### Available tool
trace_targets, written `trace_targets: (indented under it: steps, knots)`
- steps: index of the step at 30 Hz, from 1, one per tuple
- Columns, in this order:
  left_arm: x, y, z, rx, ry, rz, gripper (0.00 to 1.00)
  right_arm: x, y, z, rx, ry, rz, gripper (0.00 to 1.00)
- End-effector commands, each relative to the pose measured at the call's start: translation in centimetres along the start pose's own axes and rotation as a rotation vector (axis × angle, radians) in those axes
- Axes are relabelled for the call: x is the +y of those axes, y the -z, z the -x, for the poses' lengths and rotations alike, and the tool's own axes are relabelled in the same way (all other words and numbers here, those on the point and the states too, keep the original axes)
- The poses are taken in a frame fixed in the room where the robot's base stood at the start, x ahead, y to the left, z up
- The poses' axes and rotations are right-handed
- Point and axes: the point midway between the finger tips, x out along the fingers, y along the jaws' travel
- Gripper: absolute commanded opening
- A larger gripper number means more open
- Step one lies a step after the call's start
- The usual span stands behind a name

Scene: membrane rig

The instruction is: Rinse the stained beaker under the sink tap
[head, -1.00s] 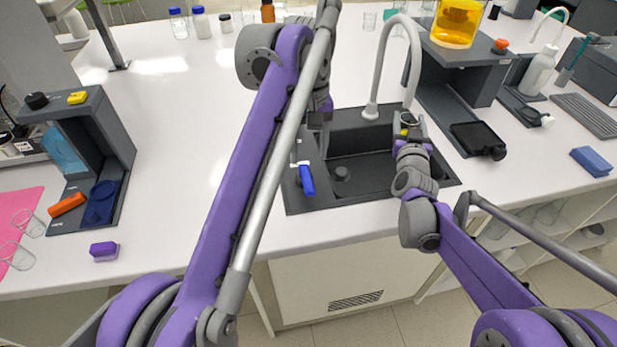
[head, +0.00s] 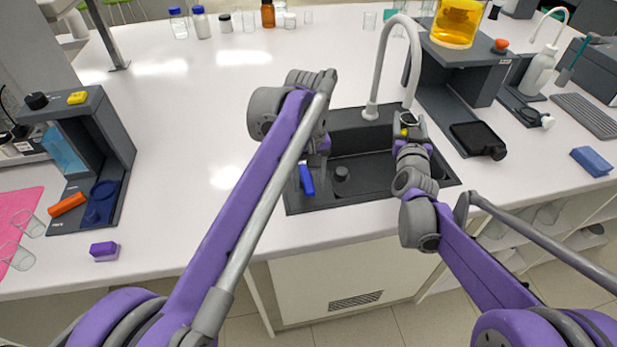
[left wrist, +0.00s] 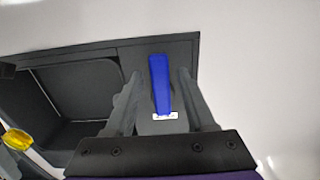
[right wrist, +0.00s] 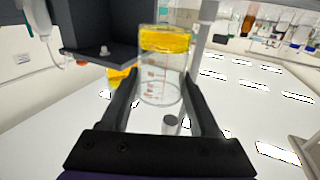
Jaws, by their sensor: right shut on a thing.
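The stained beaker (right wrist: 160,78) is clear glass with red markings and a yellow band at one end. My right gripper (head: 408,132) is shut on it under the curved grey tap (head: 382,60), above the dark sink (head: 372,165). The blue tap lever (head: 306,180) sits at the sink's left side. My left gripper (left wrist: 157,95) is open, with one finger on each side of the lever (left wrist: 160,85) in the left wrist view. I cannot tell whether the fingers touch it. No water is visible.
A dark stand (head: 470,56) with a yellow-filled vessel (head: 456,24) is right of the tap. A black tray (head: 476,136) lies below it. Another dark stand (head: 118,140) is far left. Bottles line the back edge.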

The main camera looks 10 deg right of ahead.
Motion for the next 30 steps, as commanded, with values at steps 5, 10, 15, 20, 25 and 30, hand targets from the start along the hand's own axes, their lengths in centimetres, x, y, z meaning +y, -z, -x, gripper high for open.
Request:
trace_targets:
  steps: [5,10,15,20,25,30]
  knots:
    - [0.01,0.0,0.02,0.0,0.0,0.0,0.2,0.0,0.01,0.0,0.0,0.0,0.0,0.06]
    - [0.01,0.0,0.03,0.0,0.0,0.0,0.0,0.0,0.01,0.0,0.0,0.0,0.0,0.06]
    - [0.02,0.0,0.04,0.0,0.0,0.0,0.0,0.0,0.01,0.0,0.0,0.0,0.0,0.06]
    - [0.02,0.0,0.04,0.0,0.0,0.0,0.0,0.0,0.01,0.0,0.0,0.0,0.0,0.06]
    - [0.02,0.0,0.05,0.0,0.0,0.0,0.0,0.0,0.01,0.0,0.0,0.0,0.0,0.06]
    - [0.02,0.0,0.05,0.0,0.0,0.0,0.0,0.0,0.01,0.0,0.0,0.0,0.0,0.06]
